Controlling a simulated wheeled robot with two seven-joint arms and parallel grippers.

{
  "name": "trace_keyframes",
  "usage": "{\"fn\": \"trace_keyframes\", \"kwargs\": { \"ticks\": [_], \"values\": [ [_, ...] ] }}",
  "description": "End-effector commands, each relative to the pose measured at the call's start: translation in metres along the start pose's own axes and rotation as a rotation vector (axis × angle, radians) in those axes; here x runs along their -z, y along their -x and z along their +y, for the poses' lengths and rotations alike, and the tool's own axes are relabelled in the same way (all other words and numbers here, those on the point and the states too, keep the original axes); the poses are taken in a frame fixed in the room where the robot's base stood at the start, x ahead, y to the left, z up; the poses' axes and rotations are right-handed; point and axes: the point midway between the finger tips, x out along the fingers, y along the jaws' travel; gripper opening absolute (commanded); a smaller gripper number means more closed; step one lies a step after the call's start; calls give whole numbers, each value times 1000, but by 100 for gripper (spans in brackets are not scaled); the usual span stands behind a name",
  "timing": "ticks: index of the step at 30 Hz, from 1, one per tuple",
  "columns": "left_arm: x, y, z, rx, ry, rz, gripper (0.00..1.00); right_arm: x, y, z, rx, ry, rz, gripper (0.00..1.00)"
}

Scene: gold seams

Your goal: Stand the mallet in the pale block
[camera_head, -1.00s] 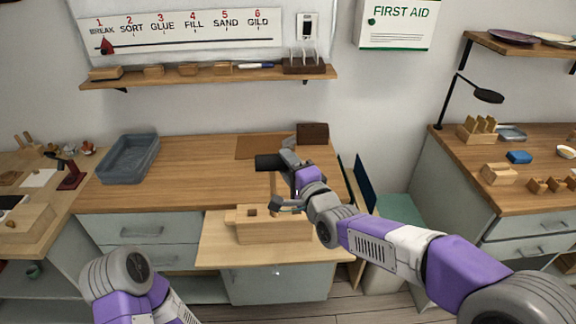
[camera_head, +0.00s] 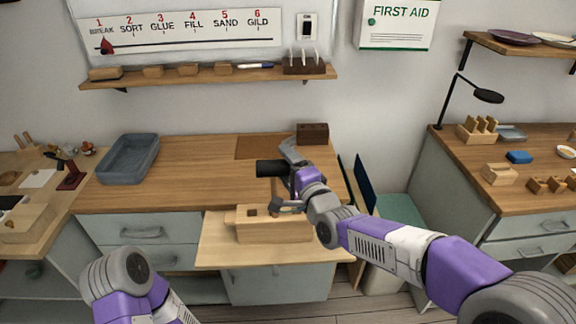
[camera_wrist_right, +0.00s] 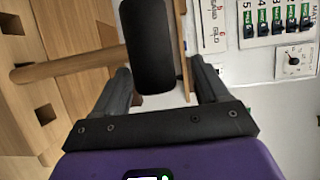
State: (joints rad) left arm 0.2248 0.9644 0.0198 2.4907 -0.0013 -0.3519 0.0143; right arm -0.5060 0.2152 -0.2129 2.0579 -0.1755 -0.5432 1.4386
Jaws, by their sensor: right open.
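The mallet has a black cylindrical head (camera_head: 268,168) and a wooden handle (camera_wrist_right: 75,66). It is upright, head up, with the handle pointing down at the pale block. The pale block (camera_head: 285,232) lies on the pull-out board, with a dark square hole showing in its top. In the right wrist view, the handle's lower end meets the block between two dark holes; I cannot tell how deep it sits. My right gripper (camera_head: 287,164) is open at the mallet head, with its fingers (camera_wrist_right: 160,68) apart on either side. My left gripper is out of view.
The pull-out board (camera_head: 218,245) juts out in front of the wooden counter (camera_head: 190,185). A grey tray (camera_head: 128,160) stands at the counter's left. A dark brown block (camera_head: 312,133) is at the back right, behind my right gripper. The counter's middle is clear.

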Motion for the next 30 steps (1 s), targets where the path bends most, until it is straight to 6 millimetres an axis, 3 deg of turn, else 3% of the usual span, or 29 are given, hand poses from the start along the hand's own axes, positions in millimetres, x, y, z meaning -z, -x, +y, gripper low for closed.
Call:
{"fn": "trace_keyframes", "kwargs": {
  "ticks": [14, 30],
  "values": [
    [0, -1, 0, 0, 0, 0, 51, 0, 3, 0, 2, 0, 1, 74],
    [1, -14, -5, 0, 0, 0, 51, 1, 45, 0, 3, -2, 1, 74]
  ]
}}
